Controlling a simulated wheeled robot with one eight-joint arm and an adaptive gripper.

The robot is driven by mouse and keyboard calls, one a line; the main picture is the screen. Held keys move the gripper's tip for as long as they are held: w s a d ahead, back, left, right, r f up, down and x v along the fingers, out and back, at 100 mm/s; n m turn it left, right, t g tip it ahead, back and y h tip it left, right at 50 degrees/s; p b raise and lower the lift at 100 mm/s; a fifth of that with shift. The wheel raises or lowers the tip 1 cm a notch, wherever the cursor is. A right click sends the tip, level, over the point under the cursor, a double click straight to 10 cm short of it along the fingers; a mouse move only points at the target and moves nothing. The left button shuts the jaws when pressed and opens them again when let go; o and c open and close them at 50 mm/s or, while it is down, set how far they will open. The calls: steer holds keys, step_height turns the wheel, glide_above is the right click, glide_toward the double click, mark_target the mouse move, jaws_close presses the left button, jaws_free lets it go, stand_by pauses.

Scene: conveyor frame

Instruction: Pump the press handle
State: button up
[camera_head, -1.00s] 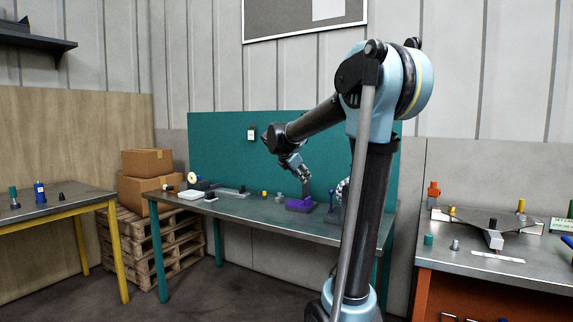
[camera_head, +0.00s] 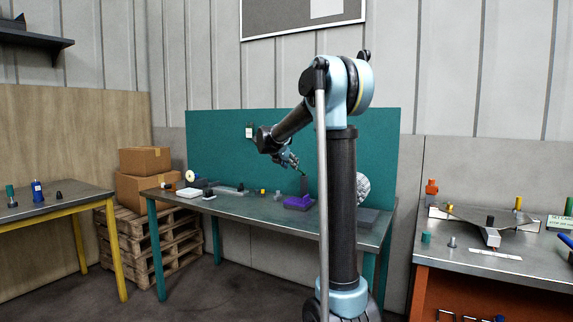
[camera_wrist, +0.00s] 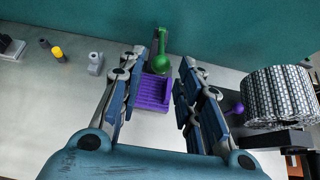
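The press has a purple ribbed base (camera_wrist: 152,96) and a green handle with a rounded end (camera_wrist: 160,63) in the wrist view. In the head view its purple base (camera_head: 298,203) stands on the teal-legged bench. My gripper (camera_wrist: 172,52) is open, with its blue-grey fingers on either side of the green handle in the picture. I see no clear contact between them. In the head view my gripper (camera_head: 291,160) is above and slightly left of the purple base, and its fingers are small there.
A patterned roll (camera_wrist: 280,97) stands right of the press, with a purple knob (camera_wrist: 234,103) between them. A yellow-topped part (camera_wrist: 58,54) and a grey fitting (camera_wrist: 95,63) lie to the left. A teal panel (camera_head: 225,150) rises behind the bench.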

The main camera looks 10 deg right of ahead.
steer(key=x, duration=0.3)
steer(key=shift+c, duration=0.6)
steer(key=shift+s+a+r, duration=0.1)
steer(key=shift+s, duration=0.05)
steer(key=c, duration=0.6)
steer(key=shift+s+a+f, duration=0.15)
steer(key=shift+f, duration=0.75)
steer(key=shift+s+a+f, duration=0.15)
steer(key=shift+f, duration=0.7)
steer(key=shift+s+a+f, duration=0.15)
steer(key=shift+s+f, duration=0.05)
steer(key=shift+f, duration=0.7)
steer(key=shift+c, duration=0.2)
step_height(320, 180, down, 3)
steer(key=shift+r, duration=0.15)
